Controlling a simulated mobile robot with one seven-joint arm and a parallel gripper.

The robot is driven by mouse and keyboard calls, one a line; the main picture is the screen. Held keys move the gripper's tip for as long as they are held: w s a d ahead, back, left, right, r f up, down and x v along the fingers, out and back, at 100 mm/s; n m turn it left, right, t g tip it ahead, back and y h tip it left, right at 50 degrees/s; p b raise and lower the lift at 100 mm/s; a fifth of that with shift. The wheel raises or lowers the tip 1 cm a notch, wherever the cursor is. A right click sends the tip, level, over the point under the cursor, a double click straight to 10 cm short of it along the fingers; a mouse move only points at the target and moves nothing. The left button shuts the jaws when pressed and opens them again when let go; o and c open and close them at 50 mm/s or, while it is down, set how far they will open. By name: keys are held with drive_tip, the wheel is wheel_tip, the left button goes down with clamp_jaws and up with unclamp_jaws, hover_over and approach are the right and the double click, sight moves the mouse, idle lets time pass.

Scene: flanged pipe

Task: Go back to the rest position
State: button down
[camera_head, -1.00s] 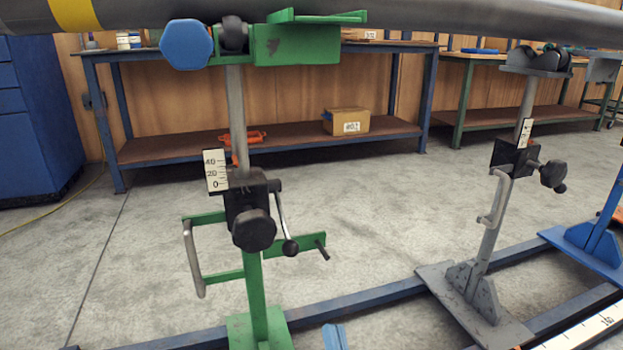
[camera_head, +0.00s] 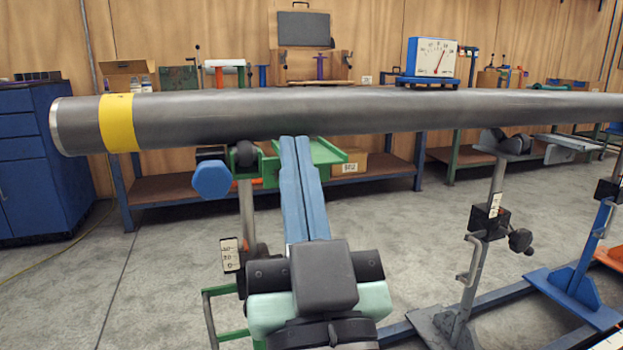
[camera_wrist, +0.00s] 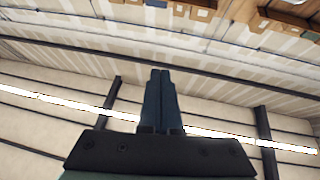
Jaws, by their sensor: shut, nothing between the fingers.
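My gripper (camera_head: 295,142) points up and away in the head view, in front of the green stand and just below the pipe in the picture. Its two long blue fingers lie side by side, shut, with nothing between them. The wrist view also shows the shut fingers (camera_wrist: 160,75), against the ceiling and upper wall. The grey pipe (camera_head: 300,112) with a yellow band (camera_head: 118,123) runs across the head view. I cannot tell whether the fingertips touch it.
The green stand (camera_head: 325,150) with a blue hexagonal knob (camera_head: 212,180) is partly hidden behind my gripper. A grey stand (camera_head: 488,210) and a blue stand (camera_head: 590,255) are to the right. A workbench (camera_head: 127,190) and blue cabinet (camera_head: 30,165) are behind. Bare floor shows at left.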

drive_tip(key=s+r+m+t+h+p, duration=0.1)
drive_tip(key=s+r+h+p, duration=0.1)
drive_tip(key=r+p, duration=1.9)
drive_tip(key=s+d+r+t+h+p, duration=0.1)
drive_tip(key=s+r+t+h+p, duration=0.1)
drive_tip(key=r+p, duration=2)
wheel_tip(320, 180, up, 13)
drive_tip(key=shift+s+f+m, duration=0.1)
drive_tip(key=shift+s+m, duration=0.3)
drive_tip(key=shift+s, duration=0.35)
